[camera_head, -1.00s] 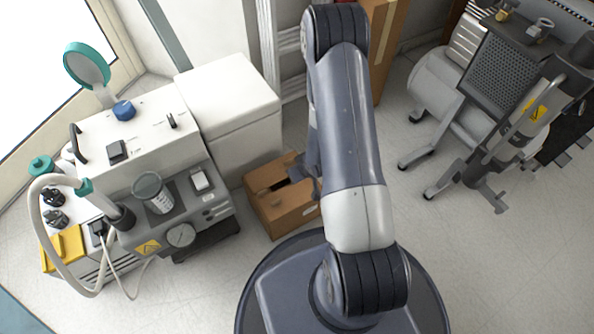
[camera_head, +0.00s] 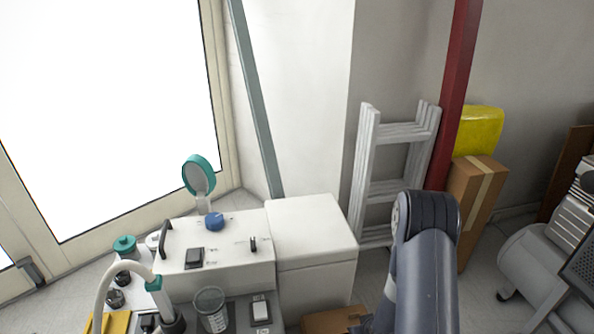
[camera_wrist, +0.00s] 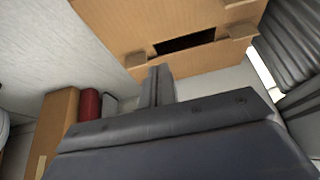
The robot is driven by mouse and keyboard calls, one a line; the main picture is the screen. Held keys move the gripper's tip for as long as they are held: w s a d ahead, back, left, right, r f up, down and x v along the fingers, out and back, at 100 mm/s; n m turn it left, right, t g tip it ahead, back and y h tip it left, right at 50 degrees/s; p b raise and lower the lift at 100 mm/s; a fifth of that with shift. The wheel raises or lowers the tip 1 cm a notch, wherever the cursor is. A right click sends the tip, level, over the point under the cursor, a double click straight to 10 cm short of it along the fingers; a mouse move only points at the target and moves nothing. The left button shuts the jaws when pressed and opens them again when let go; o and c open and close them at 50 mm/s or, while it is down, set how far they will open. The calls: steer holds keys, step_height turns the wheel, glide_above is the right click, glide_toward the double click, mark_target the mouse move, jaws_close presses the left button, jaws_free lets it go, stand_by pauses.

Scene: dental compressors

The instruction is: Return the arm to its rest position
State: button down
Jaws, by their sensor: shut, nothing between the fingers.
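My gripper (camera_wrist: 158,86) shows in the wrist view with its two dark fingers together and nothing between them. The fingertips point toward an open-slotted cardboard box (camera_wrist: 185,22); I cannot tell the exact gap. In the head view my arm rises from the bottom edge at right of centre, its upper joint bent. The gripper is mostly or wholly hidden behind the arm there. The cardboard box (camera_head: 332,321) shows only partly, at the bottom edge left of my arm.
A white dental unit (camera_head: 225,245) with a blue knob stands left of my arm. Behind it are a ladder (camera_head: 369,175), a red post (camera_head: 455,95) and a tall carton (camera_head: 472,200) topped by a yellow container (camera_head: 478,131). A compressor (camera_head: 535,255) stands right.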

steer(key=b+x, duration=0.1)
steer(key=x, duration=0.4)
steer(key=shift+f+b, duration=0.15)
steer(key=shift+b, duration=0.2)
steer(key=shift+w+a+f+p, duration=0.15)
steer(key=shift+w+p, duration=0.15)
steer(key=shift+w, duration=0.45)
